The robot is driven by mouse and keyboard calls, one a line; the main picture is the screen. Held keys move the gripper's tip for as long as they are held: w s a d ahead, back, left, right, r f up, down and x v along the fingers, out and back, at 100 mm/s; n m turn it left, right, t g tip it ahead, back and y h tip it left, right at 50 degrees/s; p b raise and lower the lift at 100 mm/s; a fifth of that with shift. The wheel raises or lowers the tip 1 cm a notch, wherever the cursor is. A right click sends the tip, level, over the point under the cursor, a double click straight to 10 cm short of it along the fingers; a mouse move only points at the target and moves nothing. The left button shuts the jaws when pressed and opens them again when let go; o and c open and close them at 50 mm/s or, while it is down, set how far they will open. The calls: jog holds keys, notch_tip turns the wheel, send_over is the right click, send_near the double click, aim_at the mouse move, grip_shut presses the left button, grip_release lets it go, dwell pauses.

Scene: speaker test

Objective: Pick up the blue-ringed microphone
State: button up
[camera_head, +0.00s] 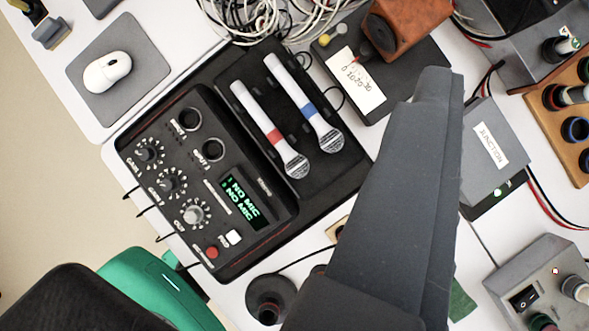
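The blue-ringed microphone (293,89) has a white handle, a blue band and a silver mesh head. It lies in the dark tray right of the mixer panel, its head towards the lower right. The red-ringed microphone (256,112) lies parallel to it on its left. My gripper (438,78) shows as a long dark grey shape from the bottom edge to the upper right. It is right of the blue-ringed microphone and apart from it in the picture. I see nothing held, and whether its fingers are parted cannot be told.
The mixer's green display (242,203) reads NO MIC twice. White cables (283,18) bunch behind the tray. A brown block (408,25) stands beyond the microphones. A grey JUNCTION box (483,160) is at right. A white mouse (107,72) lies on a grey mat at upper left.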

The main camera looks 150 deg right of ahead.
jog(key=w+a+f+n+g+p, duration=0.1)
jog(key=a+f+n+g, duration=0.2)
jog(key=f, duration=0.4)
jog(key=w+a+f+n+g+p, duration=0.1)
jog(key=a+f+n+g, duration=0.15)
jog(key=f, duration=0.55)
jog(key=n+g+h+p, duration=0.1)
jog(key=n+g+h, duration=0.1)
jog(key=n+g, duration=0.15)
send_over(304, 104)
notch_tip(304, 104, down, 10)
jog(key=shift+t, duration=0.3)
jog(key=f, duration=0.8)
jog(key=shift+w+f, duration=0.25)
jog(key=shift+w, duration=0.05)
jog(key=shift+s+f+b, duration=0.15)
jog(key=shift+f+b, duration=0.05)
jog(key=shift+f, duration=1.1)
jog(key=shift+s+f+b, duration=0.15)
jog(key=shift+f, duration=1.15)
grip_shut()
